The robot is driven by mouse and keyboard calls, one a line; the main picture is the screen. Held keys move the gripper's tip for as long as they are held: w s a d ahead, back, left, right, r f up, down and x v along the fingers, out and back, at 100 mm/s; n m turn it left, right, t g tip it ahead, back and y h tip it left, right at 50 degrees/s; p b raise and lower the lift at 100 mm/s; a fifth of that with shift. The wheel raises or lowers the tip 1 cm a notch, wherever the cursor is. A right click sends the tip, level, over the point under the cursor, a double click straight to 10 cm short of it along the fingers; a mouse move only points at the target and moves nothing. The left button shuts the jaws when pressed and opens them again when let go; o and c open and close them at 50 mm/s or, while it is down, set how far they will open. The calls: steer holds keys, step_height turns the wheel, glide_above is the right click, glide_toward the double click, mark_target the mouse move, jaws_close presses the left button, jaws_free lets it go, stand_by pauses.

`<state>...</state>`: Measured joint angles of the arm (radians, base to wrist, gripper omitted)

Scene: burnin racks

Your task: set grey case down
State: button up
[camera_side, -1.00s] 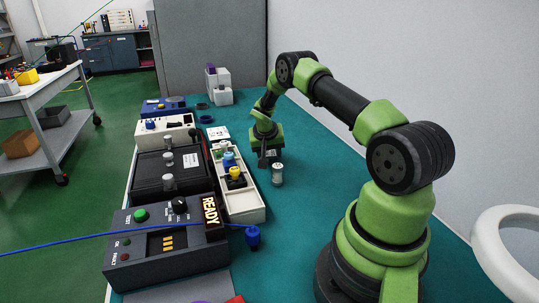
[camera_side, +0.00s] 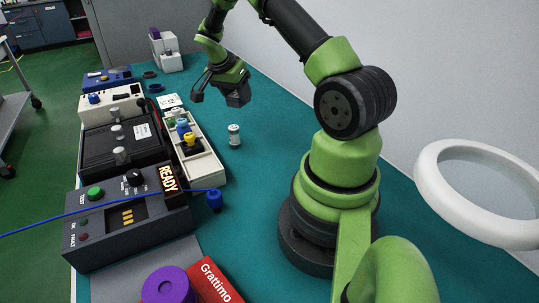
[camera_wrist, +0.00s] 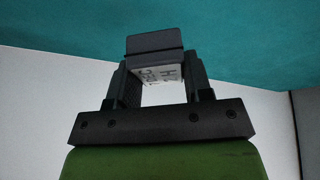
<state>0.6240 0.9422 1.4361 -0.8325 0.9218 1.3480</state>
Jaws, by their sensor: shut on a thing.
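The grey case (camera_wrist: 155,42) is held between the two fingers of my gripper (camera_wrist: 158,78) in the wrist view. Its grey top part projects beyond the fingertips, and a white label with dark print shows below it. In the side view the case (camera_side: 238,93) is a small dark block at the end of my gripper (camera_side: 221,88). My gripper is shut on it, in the air above the teal bench top (camera_side: 290,140). The case looks tilted and clear of the bench.
A small silver cylinder (camera_side: 234,135) stands on the bench below the gripper. A cream tray (camera_side: 208,165) with coloured-top parts lies left of it, beside a black rack (camera_side: 120,150) and a READY unit (camera_side: 125,220). A blue-capped cable end (camera_side: 214,200) is nearby.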

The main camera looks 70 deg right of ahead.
steer(key=s+a+m+g+y, duration=0.2)
steer(key=s+a+m+y, duration=0.15)
steer(key=s+m, duration=0.45)
steer(key=m+y, duration=0.3)
steer(key=m, duration=0.9)
glide_above(276, 162)
steer(key=w, duration=0.1)
steer(key=shift+h, duration=0.25)
steer(key=f, duration=0.4)
steer(key=shift+w+d+f, duration=0.1)
steer(key=shift+d+f, duration=0.05)
steer(key=shift+d, duration=0.2)
steer(key=shift+f, duration=2.3)
steer(key=shift+f, duration=0.15)
steer(key=o, duration=1.1)
